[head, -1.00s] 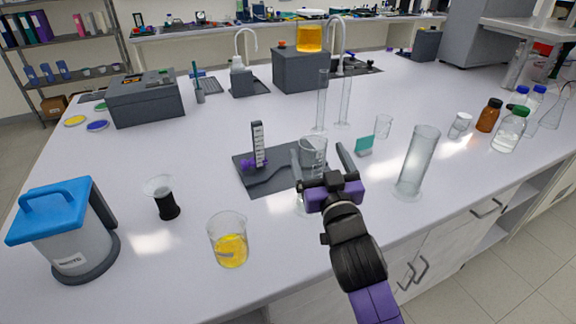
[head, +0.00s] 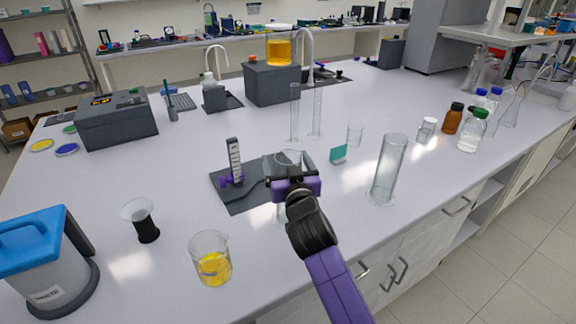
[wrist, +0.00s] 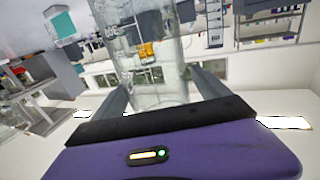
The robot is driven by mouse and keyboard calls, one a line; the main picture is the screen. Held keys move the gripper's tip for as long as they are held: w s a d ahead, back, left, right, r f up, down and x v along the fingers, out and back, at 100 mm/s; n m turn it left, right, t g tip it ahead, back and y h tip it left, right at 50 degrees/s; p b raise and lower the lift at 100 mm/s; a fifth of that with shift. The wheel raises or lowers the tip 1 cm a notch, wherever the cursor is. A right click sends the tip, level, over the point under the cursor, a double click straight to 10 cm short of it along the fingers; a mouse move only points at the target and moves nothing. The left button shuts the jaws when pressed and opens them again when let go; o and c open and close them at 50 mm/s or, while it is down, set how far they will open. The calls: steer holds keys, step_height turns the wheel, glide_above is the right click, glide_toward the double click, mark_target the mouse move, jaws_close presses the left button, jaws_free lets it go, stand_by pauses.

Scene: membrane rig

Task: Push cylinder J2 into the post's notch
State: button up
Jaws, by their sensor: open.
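A clear glass cylinder (head: 289,157), probably J2, stands by the right edge of a dark base plate (head: 240,203); I cannot read a label on it. The upright post (head: 234,160) with a white scale stands on this plate, left of the cylinder, with a purple part at its foot. The notch is not clear to see. My gripper (head: 287,168) is open, its fingers on either side of the cylinder. In the wrist view the glass (wrist: 150,75) fills the space between my fingers (wrist: 160,95); contact cannot be told.
Two thin cylinders (head: 295,115) stand behind. A beaker of yellow liquid (head: 211,260) and a dark-based vessel (head: 141,220) are at the front left. The bench between is clear.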

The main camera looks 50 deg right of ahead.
steer(key=shift+d, duration=0.1)
steer(key=c, duration=1.8)
steer(key=shift+w+d+b, duration=0.25)
steer(key=shift+w+b, duration=0.25)
steer(key=shift+w, duration=0.5)
steer(key=shift+w+d+b, duration=0.3)
steer(key=shift+w+b, duration=0.2)
steer(key=shift+w, duration=0.45)
steer(key=shift+w+d+b, duration=0.25)
steer(key=shift+w+b, duration=0.25)
steer(key=shift+w, duration=0.6)
steer(key=shift+w+d+b, duration=0.3)
steer(key=shift+w+b, duration=0.3)
steer(key=shift+w, duration=0.35)
steer(key=shift+w+d+b, duration=0.25)
steer(key=shift+w+b, duration=0.35)
steer(key=shift+w, duration=0.3)
steer(key=shift+w+d+b, duration=0.3)
steer(key=shift+w+b, duration=0.3)
steer(key=shift+w, duration=0.35)
steer(key=shift+w+d+b, duration=0.15)
steer(key=shift+w+b, duration=0.3)
steer(key=shift+w, duration=0.1)
